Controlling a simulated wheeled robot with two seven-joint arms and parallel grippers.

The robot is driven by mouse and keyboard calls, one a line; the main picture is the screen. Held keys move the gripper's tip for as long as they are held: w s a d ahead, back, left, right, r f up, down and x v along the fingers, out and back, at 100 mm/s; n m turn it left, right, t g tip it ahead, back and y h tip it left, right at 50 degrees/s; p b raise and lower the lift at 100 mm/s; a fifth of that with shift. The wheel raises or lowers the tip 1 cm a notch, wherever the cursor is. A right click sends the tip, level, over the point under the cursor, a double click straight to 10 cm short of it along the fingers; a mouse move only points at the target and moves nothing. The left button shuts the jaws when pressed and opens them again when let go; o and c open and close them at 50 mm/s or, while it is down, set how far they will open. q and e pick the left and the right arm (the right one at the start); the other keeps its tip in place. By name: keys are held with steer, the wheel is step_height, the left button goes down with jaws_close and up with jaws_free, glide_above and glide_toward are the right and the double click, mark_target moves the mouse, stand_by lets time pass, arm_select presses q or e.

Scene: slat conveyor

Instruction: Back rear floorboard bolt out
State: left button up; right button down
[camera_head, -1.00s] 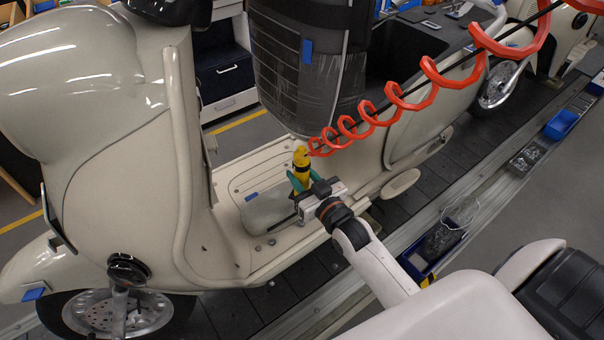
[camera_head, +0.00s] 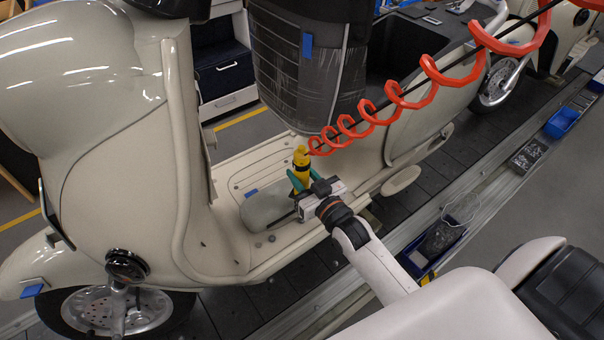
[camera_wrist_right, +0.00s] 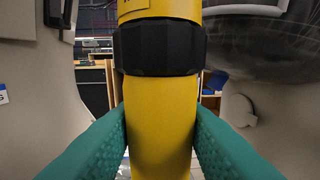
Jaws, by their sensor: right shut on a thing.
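My right gripper (camera_head: 301,183) has its green fingers shut on the yellow body of an air tool (camera_head: 301,160) with a black collar. The tool stands about upright over the scooter's cream floorboard (camera_head: 235,175). In the right wrist view the green fingers (camera_wrist_right: 160,140) press both sides of the yellow tool (camera_wrist_right: 160,105). Small dark round bolt-like pieces (camera_head: 258,244) show at the floorboard's near edge. The tool's lower end and any bolt under it are hidden by the gripper and a smooth grey shape (camera_head: 266,207). My left gripper is not in view.
A red coiled hose (camera_head: 430,72) runs from the tool up to the right. The wrapped dark seat part (camera_head: 300,85) stands close behind the tool. Blue trays (camera_head: 418,262) with small parts line the slat conveyor (camera_head: 455,150) edge.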

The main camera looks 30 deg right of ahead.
steer(key=shift+f+b, duration=0.35)
steer(key=shift+f, duration=0.4)
stand_by(0.7)
